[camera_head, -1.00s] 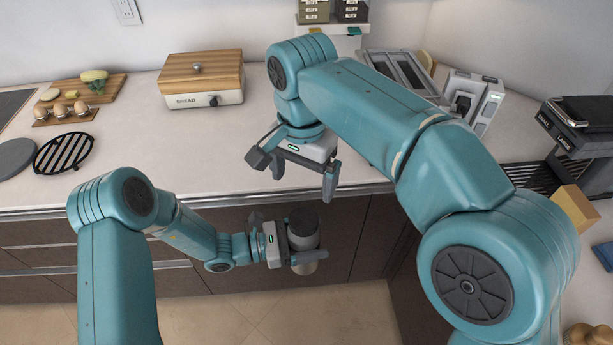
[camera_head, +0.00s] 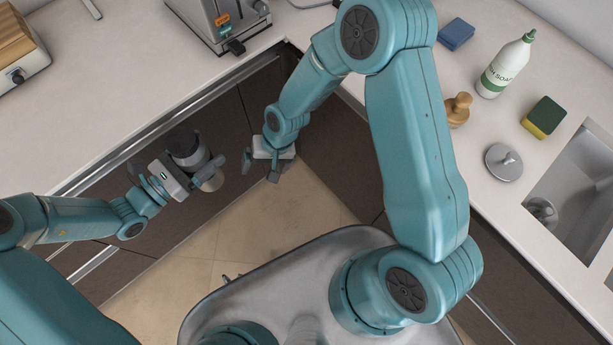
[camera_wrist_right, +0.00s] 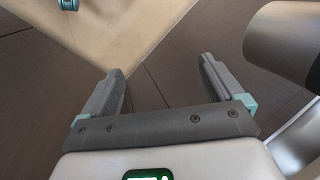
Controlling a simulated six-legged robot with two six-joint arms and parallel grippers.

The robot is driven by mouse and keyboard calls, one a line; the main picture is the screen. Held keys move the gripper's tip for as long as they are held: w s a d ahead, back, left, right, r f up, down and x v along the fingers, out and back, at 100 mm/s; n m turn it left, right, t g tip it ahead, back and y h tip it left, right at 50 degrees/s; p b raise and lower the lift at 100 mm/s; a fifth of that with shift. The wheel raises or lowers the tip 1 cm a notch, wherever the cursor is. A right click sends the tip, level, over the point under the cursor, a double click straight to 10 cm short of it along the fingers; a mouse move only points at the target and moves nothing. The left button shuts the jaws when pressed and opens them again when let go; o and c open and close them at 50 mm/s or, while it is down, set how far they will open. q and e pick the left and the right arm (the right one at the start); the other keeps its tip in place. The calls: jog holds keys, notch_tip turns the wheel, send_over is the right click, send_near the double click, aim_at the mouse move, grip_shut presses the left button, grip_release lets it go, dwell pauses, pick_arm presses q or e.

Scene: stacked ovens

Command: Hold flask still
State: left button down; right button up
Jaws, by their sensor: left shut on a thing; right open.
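The flask (camera_head: 184,146) is a cylinder with a dark top and a grey metallic body. My left gripper (camera_head: 193,162) is shut around it and holds it in front of the dark cabinet fronts, off the counter. The gripper hides part of the flask. My right gripper (camera_head: 262,168) is open and empty, a short way to the right of the flask and apart from it. In the right wrist view, nothing lies between the open fingers of my right gripper (camera_wrist_right: 162,75). A grey metallic cylinder, apparently the flask (camera_wrist_right: 285,42), shows at the upper right there.
The counter (camera_head: 120,95) runs behind the grippers and turns along the right side. A toaster-like appliance (camera_head: 215,22) stands at the back. A soap bottle (camera_head: 505,68), a sponge (camera_head: 544,117), a wooden-handled brush (camera_head: 457,108) and a sink (camera_head: 578,190) are at right. The floor below is clear.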

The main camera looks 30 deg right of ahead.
jog(key=s+d+f, duration=0.2)
jog(key=s+f, duration=0.1)
jog(key=s, duration=0.4)
jog(key=s+d+f+n, duration=0.1)
jog(key=s+d+f, duration=0.1)
jog(key=s, duration=0.5)
jog(key=shift+s+d+f+n, duration=0.15)
jog(key=shift+f+n, duration=0.15)
jog(key=shift+f, duration=0.1)
